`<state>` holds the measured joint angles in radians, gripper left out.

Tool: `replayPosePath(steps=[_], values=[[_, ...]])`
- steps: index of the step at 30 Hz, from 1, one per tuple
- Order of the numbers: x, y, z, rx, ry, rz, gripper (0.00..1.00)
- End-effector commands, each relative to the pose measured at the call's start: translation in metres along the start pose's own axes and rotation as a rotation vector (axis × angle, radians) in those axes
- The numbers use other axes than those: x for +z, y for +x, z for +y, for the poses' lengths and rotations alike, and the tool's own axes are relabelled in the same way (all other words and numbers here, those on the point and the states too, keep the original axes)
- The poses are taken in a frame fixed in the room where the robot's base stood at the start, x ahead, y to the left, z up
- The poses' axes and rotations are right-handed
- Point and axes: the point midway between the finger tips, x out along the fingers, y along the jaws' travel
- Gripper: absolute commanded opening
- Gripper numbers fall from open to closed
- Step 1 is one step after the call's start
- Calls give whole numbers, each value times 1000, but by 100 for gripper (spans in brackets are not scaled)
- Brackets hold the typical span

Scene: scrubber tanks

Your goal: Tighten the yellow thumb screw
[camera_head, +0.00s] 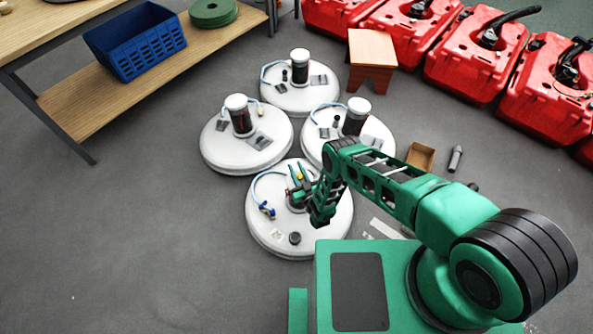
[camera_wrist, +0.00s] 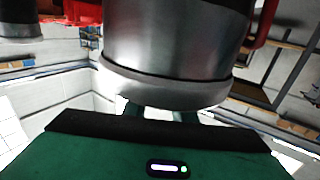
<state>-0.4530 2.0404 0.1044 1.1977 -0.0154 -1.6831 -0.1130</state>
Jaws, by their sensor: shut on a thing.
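The nearest white round tank (camera_head: 262,232) sits on the floor in front of my base. A small yellow spot, apparently the yellow thumb screw (camera_head: 300,177), shows between the green fingers of my gripper (camera_head: 298,180) above this tank's middle. My gripper appears shut on it. In the wrist view a large metal cylinder (camera_wrist: 175,45) with a pale grey rim fills the upper middle. My gripper's green fingers (camera_wrist: 160,114) reach in under that rim. Their tips and the held screw are hidden there.
Three similar white tanks (camera_head: 227,150) with capped cylinders stand close behind. A blue hose and valve (camera_head: 266,209) and a dark knob (camera_head: 295,238) lie on the near tank. A wooden stool (camera_head: 371,60), small box (camera_head: 420,157) and red cans (camera_head: 465,60) stand beyond. Left floor is clear.

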Motion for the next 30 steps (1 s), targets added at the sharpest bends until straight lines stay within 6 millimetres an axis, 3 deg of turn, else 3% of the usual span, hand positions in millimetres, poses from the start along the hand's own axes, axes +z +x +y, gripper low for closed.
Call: replayPosePath(steps=[15,16,18,30], values=[[0,-2,1,47,0,-7,1],[0,-2,1,47,0,-7,31],[0,-2,1,47,0,-6,43],[0,-4,2,46,0,-6,43]])
